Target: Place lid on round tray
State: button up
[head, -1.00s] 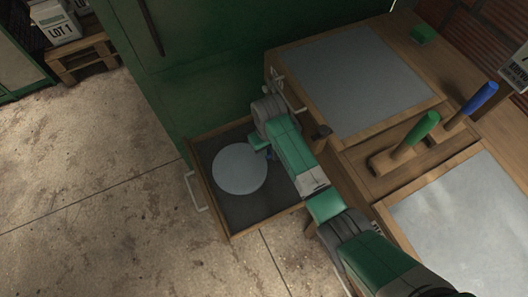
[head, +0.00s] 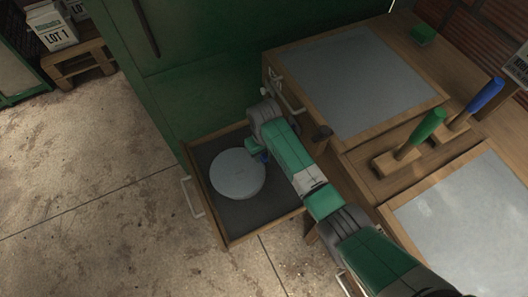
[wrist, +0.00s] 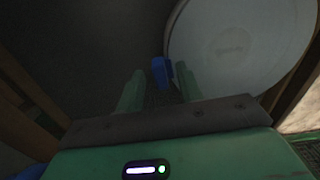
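In the wrist view the disc (wrist: 238,45) fills the upper right. A blue tab (wrist: 162,72) is at its left edge. My gripper (wrist: 160,80) has its two green fingers on either side of this tab, with gaps showing, so it looks open. In the head view my gripper (head: 258,153) is at the disc's upper right edge.
The drawer (head: 222,226) has wooden sides, a dark floor and a white handle (head: 194,197). To the right is a wooden bench with a grey panel (head: 355,85), a green handle (head: 425,130) and a blue handle (head: 484,94). Bare drawer floor lies around the disc.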

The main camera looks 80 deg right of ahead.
jog(key=shift+r, duration=0.1)
notch_tip(320, 180, up, 12)
jog(key=p, duration=0.5)
